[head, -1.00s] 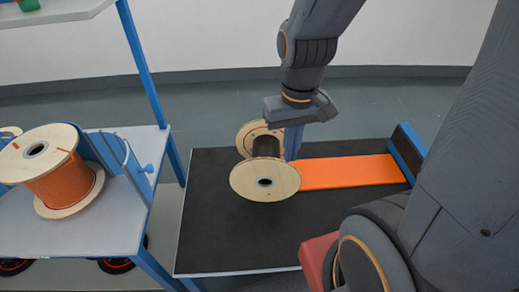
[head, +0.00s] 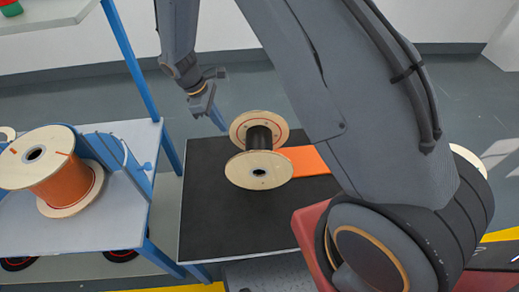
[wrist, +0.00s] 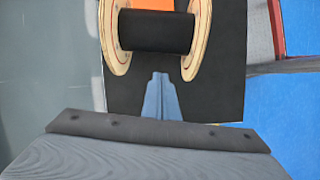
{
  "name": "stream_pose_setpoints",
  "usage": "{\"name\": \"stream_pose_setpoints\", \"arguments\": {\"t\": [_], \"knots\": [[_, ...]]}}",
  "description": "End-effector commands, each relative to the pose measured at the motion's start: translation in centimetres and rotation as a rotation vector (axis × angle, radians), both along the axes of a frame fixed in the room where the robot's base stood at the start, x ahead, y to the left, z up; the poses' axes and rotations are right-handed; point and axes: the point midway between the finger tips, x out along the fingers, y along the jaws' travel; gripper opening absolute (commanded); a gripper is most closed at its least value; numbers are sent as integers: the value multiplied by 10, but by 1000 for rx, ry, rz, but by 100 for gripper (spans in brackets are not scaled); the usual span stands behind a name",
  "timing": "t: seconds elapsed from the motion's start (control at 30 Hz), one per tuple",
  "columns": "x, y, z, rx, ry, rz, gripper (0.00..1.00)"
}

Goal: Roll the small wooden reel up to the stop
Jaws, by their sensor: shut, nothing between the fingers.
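The small wooden reel (head: 259,172) has pale round flanges and a dark wound core (head: 264,138). It stands on its rims on the black table (head: 215,225), at the near end of an orange strip (head: 308,160). My gripper (head: 218,121) is shut and empty, to the left of the reel near the table's back left edge. In the wrist view my blue fingers (wrist: 161,95) point at the core (wrist: 155,31) between both flanges, with black surface showing between. The stop at the strip's far right end is hidden behind my arm.
A blue post (head: 128,62) rises at the bench's back, left of my gripper. The black table is clear in front of and left of the reel.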

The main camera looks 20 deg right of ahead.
Motion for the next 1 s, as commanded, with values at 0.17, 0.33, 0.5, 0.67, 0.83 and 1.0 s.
{"name": "stream_pose_setpoints", "arguments": {"t": [0.17, 0.33, 0.5, 0.67, 0.83, 1.0], "knots": [[6, 9, -13, -18, 16, 68, 0], [6, 6, -25, -19, 19, 71, 0], [5, -1, -46, -19, 19, 70, 0], [4, -9, -66, -18, 18, 70, 0], [2, -17, -88, -19, 19, 68, 0], [0, -24, -108, -19, 19, 69, 0]]}}
